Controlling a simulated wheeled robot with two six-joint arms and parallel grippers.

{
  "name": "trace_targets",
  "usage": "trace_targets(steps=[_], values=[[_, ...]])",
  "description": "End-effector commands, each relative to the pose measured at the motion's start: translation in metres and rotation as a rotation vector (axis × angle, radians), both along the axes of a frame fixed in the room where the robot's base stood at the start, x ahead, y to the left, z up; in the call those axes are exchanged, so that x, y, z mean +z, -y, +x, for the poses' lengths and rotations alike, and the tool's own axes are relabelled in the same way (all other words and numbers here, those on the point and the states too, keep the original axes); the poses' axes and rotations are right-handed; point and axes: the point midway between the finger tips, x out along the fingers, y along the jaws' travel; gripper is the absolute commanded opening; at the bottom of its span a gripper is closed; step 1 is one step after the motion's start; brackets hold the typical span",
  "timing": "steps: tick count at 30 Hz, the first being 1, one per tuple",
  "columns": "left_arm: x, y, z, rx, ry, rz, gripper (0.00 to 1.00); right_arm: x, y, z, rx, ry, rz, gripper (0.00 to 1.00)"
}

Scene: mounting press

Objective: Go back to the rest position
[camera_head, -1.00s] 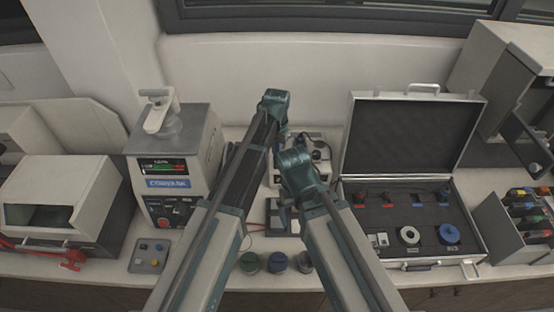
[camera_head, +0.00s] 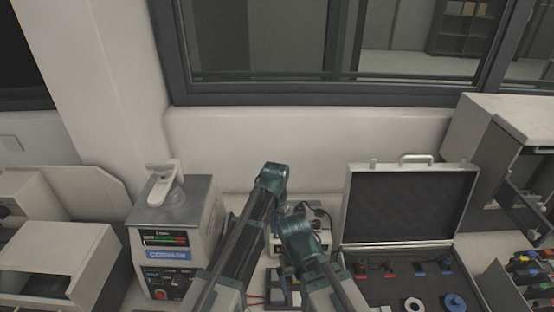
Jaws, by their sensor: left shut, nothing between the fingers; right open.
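My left gripper (camera_head: 274,178) is at the end of the arm from the left, the higher of the two, near the middle of the view. It is shut and I see nothing held in it. My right gripper (camera_head: 298,230) is lower and slightly to the right, close beside the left arm. It is open and I see nothing held in it. Both arms end in teal housings that hide the fingertips. Both stand in front of a small white device (camera_head: 318,240) on the bench and partly cover it.
A press-like machine (camera_head: 178,232) with a lit display stands left of my arms. An open case (camera_head: 408,205) with small parts in dark foam lies to the right. A boxy machine (camera_head: 45,262) is far left, a rack of coloured items (camera_head: 525,275) far right. Wall and window rise behind.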

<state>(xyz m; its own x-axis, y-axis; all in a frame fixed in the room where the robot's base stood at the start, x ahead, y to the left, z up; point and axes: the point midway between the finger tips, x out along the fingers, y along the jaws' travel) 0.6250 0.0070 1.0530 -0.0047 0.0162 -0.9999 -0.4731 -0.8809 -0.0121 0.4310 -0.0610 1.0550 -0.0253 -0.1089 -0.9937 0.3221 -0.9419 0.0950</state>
Motion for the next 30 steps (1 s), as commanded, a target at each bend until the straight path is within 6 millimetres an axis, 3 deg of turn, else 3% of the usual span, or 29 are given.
trace_targets(steps=[1, 6, 12, 17, 30], values=[[-0.014, -0.008, -0.036, 0.014, -0.002, 0.01, 0.0, -0.014, 0.001, 0.0, -0.001, 0.0, -0.001, 0.95], [-0.036, -0.029, -0.117, 0.082, -0.006, 0.048, 0.0, -0.037, 0.002, 0.001, -0.004, 0.002, -0.004, 0.95], [-0.052, -0.047, -0.18, 0.143, -0.005, 0.081, 0.0, -0.053, 0.004, 0.001, -0.007, 0.002, -0.007, 0.95], [-0.055, -0.053, -0.198, 0.165, -0.004, 0.093, 0.0, -0.057, 0.004, 0.001, -0.008, 0.002, -0.008, 0.95], [-0.052, -0.053, -0.194, 0.162, -0.011, 0.096, 0.0, -0.054, -0.001, 0.0, 0.006, -0.001, 0.0, 0.95]])
